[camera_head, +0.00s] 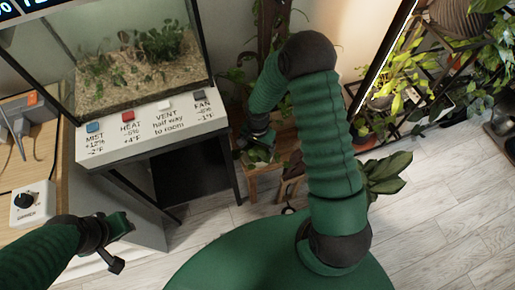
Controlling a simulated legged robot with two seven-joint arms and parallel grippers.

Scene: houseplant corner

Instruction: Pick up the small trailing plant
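A small leafy green plant (258,156) sits low on a wooden stand (262,182), right of the terrarium table. It may be the small trailing plant; its pot is mostly hidden. My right arm arches up over the floor and bends down, so my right gripper (256,143) is at this plant, overlapping its leaves in view. I cannot tell whether its fingers touch or hold anything. My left gripper (121,245) is open and empty at the lower left, in front of the terrarium table.
A terrarium (135,60) stands on a white table with labelled buttons (150,125). A dimmer box (32,203) is at the left. A plant shelf (410,105) stands at the right. Broad leaves (388,175) show beside my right arm. The floor (450,205) at the right is clear.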

